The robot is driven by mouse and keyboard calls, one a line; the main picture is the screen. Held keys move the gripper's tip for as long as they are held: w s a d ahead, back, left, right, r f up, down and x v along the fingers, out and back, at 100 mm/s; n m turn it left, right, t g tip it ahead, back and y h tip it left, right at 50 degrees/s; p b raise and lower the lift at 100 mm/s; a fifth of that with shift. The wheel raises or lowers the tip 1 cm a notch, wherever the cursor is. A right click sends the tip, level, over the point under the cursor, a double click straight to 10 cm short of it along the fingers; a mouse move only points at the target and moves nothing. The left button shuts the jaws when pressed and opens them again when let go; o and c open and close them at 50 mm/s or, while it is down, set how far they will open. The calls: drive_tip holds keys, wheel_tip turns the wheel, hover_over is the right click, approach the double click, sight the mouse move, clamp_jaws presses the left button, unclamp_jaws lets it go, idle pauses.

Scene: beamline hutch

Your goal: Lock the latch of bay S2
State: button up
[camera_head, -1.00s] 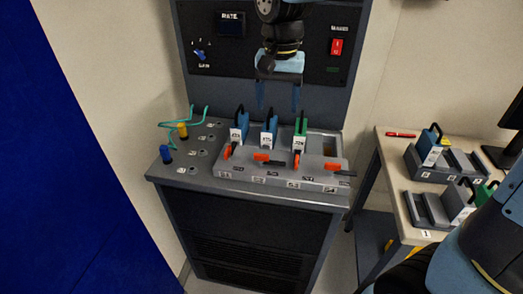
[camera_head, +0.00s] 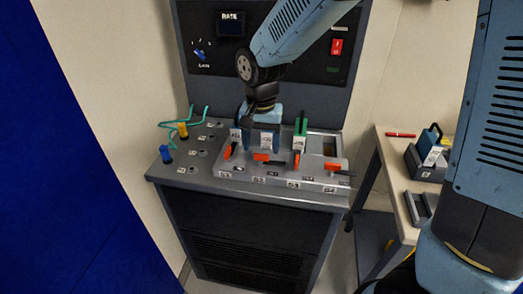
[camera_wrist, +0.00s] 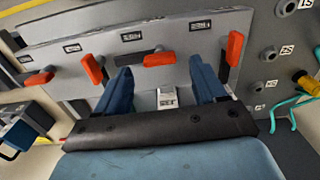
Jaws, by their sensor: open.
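Bay S2 is the second bay from the left on the grey bay block (camera_head: 240,172). Its orange latch handle (camera_head: 262,157) lies sideways; in the wrist view the handle (camera_wrist: 158,59) is also crosswise, with a dark pivot end. A module with a white label (camera_wrist: 167,98) stands in bay S2. My gripper (camera_head: 262,148) points down at this module. In the wrist view my gripper (camera_wrist: 163,75) is open, with one blue finger on each side of the label. Whether the fingers touch the module I cannot tell.
The orange handles of S1 (camera_head: 228,152) and S3 (camera_head: 297,160) stand upright; the S4 handle (camera_head: 333,166) lies sideways. A green-handled module (camera_head: 301,128) stands in S3. Plugs with teal cables (camera_head: 183,130) are at the left. A side table (camera_head: 398,205) stands right.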

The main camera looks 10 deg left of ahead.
sight(270, 161)
drive_tip(key=shift+f, duration=1.45)
drive_tip(key=shift+c, duration=0.5)
drive_tip(key=c, duration=1)
drive_tip(key=shift+o, duration=0.2)
